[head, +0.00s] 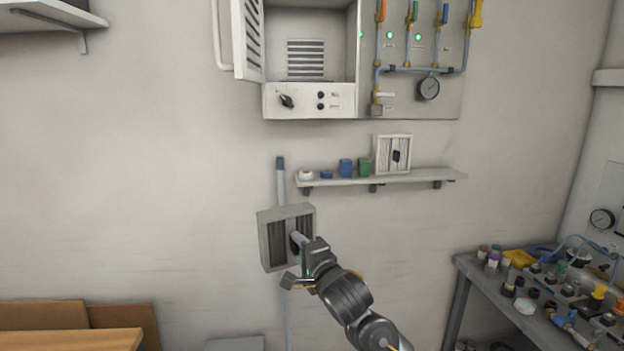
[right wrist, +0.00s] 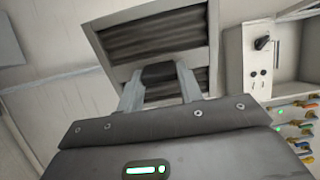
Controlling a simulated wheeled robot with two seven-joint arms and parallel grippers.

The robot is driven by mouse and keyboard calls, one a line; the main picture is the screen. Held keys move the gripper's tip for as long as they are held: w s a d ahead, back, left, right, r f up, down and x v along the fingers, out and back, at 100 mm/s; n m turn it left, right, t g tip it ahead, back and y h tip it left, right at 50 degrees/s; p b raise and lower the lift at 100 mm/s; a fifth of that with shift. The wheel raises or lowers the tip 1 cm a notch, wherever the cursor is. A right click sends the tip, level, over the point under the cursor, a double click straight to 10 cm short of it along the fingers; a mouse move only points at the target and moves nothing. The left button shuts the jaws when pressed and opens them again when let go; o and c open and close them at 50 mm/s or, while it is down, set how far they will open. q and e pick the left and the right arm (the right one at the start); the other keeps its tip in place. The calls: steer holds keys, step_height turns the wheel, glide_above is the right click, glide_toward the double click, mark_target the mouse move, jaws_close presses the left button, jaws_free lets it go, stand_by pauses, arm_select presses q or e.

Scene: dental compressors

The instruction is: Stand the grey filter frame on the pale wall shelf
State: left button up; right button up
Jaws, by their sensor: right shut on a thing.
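The grey filter frame (head: 265,243) has dark slats and a black grip on its face. My right gripper (head: 298,242) is shut on that grip and holds the frame up in front of the wall, left of and below the shelf. In the right wrist view the frame (right wrist: 150,38) tilts, with both fingers (right wrist: 159,82) closed on the black grip. The pale wall shelf (head: 420,179) is in the head view, right of and above the held frame. My left gripper is not in view.
A paler frame (head: 393,139) stands on the shelf. Left of it are a green pot (head: 365,167), a blue pot (head: 346,168) and smaller items. The shelf's right end is bare. An open cabinet (head: 310,98) hangs above. A cluttered bench (head: 475,268) stands at right.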

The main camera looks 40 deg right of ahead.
steer(key=s+a+f+n+y, duration=0.2)
steer(key=s+a+f+y, duration=0.1)
steer(key=s+a+f, duration=0.85)
steer(key=a, duration=0.3)
steer(key=shift+s+a+m+h, duration=0.2)
steer(key=shift+m+h, duration=0.2)
